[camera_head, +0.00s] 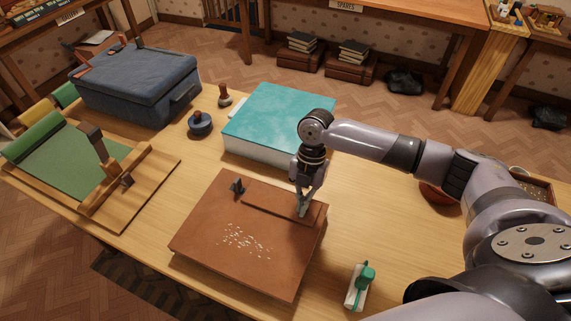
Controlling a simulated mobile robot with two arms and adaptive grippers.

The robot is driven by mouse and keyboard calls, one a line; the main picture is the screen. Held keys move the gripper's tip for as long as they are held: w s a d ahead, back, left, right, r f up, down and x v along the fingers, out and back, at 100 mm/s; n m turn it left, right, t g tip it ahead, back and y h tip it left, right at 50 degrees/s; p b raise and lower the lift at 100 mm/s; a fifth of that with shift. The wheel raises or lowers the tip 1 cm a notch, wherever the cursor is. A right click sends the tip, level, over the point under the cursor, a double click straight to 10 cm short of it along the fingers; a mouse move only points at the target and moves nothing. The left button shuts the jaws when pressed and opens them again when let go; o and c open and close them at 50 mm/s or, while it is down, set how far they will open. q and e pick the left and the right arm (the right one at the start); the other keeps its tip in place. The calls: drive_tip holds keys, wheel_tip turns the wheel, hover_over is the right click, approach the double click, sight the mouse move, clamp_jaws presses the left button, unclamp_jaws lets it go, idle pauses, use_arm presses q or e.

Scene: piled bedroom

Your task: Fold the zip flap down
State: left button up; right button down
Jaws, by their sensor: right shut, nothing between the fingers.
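A flat brown case (255,255) lies on the wooden table in front of me, with pale flecks scattered on its top. A long narrow brown strip (268,207), which looks like the flap, lies along its far right part. My right gripper (302,212) points down at the right part of this strip, shut and empty. Its fingertips are at or just above the strip; I cannot tell whether they touch. The gripper hides a bit of the strip. A small dark piece (237,186) stands at the case's far left corner. My left gripper is out of view.
A thick teal-covered block (277,118) stands behind the case. A blue suitcase (137,85), a dark round pot (200,123) and a wooden frame with green cloth (75,165) are to the left. A green-handled tool (361,285) lies at the front right.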

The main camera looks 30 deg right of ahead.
wheel_tip(320, 180, up, 8)
drive_tip(key=p, duration=0.7)
drive_tip(key=shift+w, duration=0.15)
drive_tip(key=shift+d+f, duration=0.1)
drive_tip(key=shift+d, duration=0.05)
